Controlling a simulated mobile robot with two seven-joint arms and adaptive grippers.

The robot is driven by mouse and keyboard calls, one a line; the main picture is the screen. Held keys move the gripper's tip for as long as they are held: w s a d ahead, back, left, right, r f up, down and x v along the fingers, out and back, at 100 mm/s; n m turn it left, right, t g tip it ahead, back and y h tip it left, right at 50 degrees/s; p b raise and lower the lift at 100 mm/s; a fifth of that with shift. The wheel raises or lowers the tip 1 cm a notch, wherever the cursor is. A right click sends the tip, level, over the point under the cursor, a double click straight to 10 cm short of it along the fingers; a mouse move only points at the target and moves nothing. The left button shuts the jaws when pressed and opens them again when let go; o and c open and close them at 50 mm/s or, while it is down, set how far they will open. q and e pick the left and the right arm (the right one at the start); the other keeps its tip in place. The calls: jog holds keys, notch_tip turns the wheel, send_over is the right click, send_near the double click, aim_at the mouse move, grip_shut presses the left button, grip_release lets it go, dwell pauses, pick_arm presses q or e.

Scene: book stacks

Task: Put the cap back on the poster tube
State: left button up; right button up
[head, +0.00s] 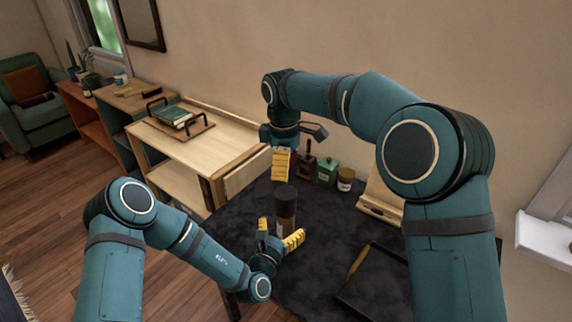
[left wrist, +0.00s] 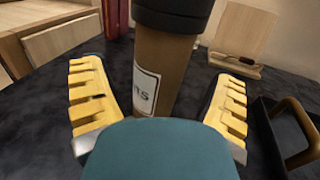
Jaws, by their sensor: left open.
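The poster tube (head: 286,222) stands upright on the dark table. It is brown with a pale lettered label and also shows in the left wrist view (left wrist: 165,65). A black cap (head: 286,193) is at its top; in the left wrist view the cap (left wrist: 172,14) covers the tube's upper end, cut by the frame edge. I cannot tell how firmly it sits. My left gripper (head: 279,232) is open, its yellow fingers on either side of the tube's lower part with gaps between.
A green canister (head: 327,173) and a small jar (head: 345,180) stand along the back, beside a wooden stand (head: 380,209). A wooden cabinet (head: 185,146) adjoins the table's left side.

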pick_arm(q)
jog(key=v, duration=0.9)
jog(key=shift+s, duration=0.25)
jog(key=shift+a, duration=0.1)
